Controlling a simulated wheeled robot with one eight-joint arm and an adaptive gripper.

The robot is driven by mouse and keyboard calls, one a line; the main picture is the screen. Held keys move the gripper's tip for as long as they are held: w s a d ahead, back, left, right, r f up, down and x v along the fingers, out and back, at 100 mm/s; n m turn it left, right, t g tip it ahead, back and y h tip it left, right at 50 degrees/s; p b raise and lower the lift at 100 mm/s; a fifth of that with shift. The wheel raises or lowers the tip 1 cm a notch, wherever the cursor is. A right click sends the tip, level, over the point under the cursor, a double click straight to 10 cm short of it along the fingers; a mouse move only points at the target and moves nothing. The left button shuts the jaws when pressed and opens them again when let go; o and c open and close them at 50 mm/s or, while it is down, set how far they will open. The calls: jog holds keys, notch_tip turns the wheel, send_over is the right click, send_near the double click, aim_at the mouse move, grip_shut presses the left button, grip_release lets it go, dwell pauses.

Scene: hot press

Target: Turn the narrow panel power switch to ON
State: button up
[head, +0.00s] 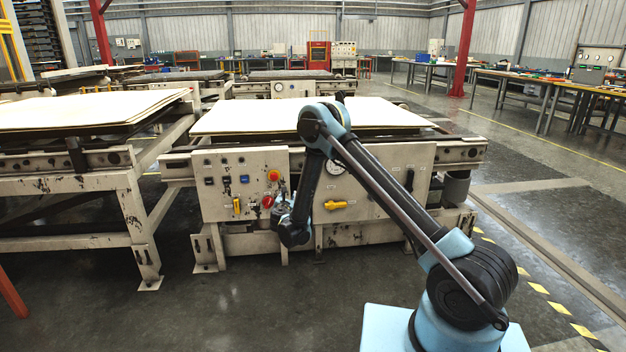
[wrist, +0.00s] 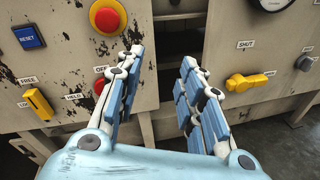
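The narrow panel (head: 217,170) is the left, scuffed cream panel on the press front. Its power switch appears to be the red knob (head: 267,201) below the emergency stop, beside an OFF label (wrist: 101,69) in the wrist view. There the red knob (wrist: 99,86) shows only as a sliver behind my left finger, so its handle angle is hidden. My gripper (wrist: 162,57) is open and empty, fingers pointing at the panel's right edge and the dark gap. In the head view my gripper (head: 281,207) is just right of the knob; contact cannot be told.
A red emergency stop (wrist: 108,17) sits above the knob. A yellow lever (wrist: 250,82) marked SHUT and a gauge (head: 334,168) are on the right panel. A white sheet (head: 245,117) lies on top.

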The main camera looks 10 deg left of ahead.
jog(key=w+d+r+m+g+h, duration=0.1)
jog(key=w+d+r+m+h, duration=0.2)
jog(key=d+r, duration=0.6)
jog(key=shift+w+d+r+m, duration=0.2)
jog(key=shift+w+d+m, duration=0.5)
jog(key=shift+d+m, duration=0.45)
jog(key=shift+a, duration=0.1)
